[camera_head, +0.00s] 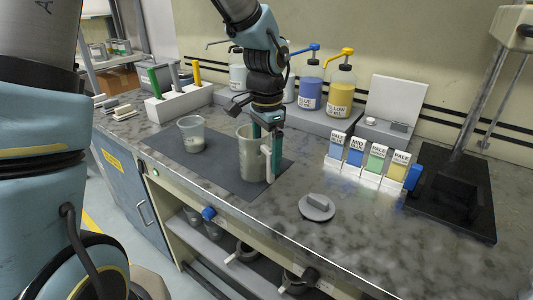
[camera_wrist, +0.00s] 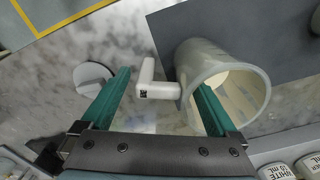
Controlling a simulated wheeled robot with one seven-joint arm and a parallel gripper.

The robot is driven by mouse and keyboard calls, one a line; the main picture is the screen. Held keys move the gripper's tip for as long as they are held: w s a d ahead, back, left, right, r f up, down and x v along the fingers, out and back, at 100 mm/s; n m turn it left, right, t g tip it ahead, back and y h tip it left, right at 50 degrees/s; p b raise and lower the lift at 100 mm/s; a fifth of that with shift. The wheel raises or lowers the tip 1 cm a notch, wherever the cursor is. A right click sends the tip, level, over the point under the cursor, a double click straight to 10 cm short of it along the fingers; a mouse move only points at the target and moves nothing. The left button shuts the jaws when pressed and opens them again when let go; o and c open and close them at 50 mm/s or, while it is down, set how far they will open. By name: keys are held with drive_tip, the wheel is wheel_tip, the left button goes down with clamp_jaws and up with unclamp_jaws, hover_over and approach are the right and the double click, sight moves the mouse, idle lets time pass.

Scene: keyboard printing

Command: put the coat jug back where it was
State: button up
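A pale, translucent jug (camera_head: 249,161) with a white handle (camera_head: 266,158) stands upright at the right part of the dark mat (camera_head: 222,169). Whether this is the coat jug I cannot tell, as no label is readable. My gripper (camera_head: 267,142) points down at the jug's handle side. In the wrist view, its green fingers (camera_wrist: 163,82) are apart, with the white handle (camera_wrist: 155,84) between them and clear space on the left. The right finger overlaps the wall of the jug (camera_wrist: 238,78); whether it touches is unclear. The jug's inside is partly visible and pale.
A smaller clear cup (camera_head: 191,134) with pale contents stands left on the mat. A round grey lid-like piece (camera_head: 317,207) lies to the right. Labelled colour bottles (camera_head: 365,160), pump bottles (camera_head: 341,92) and a black stand (camera_head: 452,195) line the back and right. The front right counter is bare.

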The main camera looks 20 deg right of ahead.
drive_tip(key=shift+r, duration=0.1)
wheel_tip(320, 180, up, 12)
drive_tip(key=b, duration=0.1)
drive_tip(key=w+a+f+n, duration=0.3)
drive_tip(key=a+n, duration=0.1)
drive_tip(key=a, duration=0.4)
drive_tip(key=w+a+f+n, duration=0.2)
drive_tip(key=a+f+n, duration=0.2)
drive_tip(key=a, duration=0.4)
drive_tip(key=s+a+f+n, duration=0.1)
drive_tip(key=a+f+n, duration=0.1)
drive_tip(key=a+n, duration=0.2)
drive_tip(key=s+a+f+n+t, duration=0.1)
drive_tip(key=a+n, duration=0.3)
drive_tip(key=a, duration=0.6)
drive_tip(key=shift+s+a+f+t, duration=0.3)
drive_tip(key=shift+s+a+f, duration=0.1)
drive_tip(key=shift+f, duration=0.5)
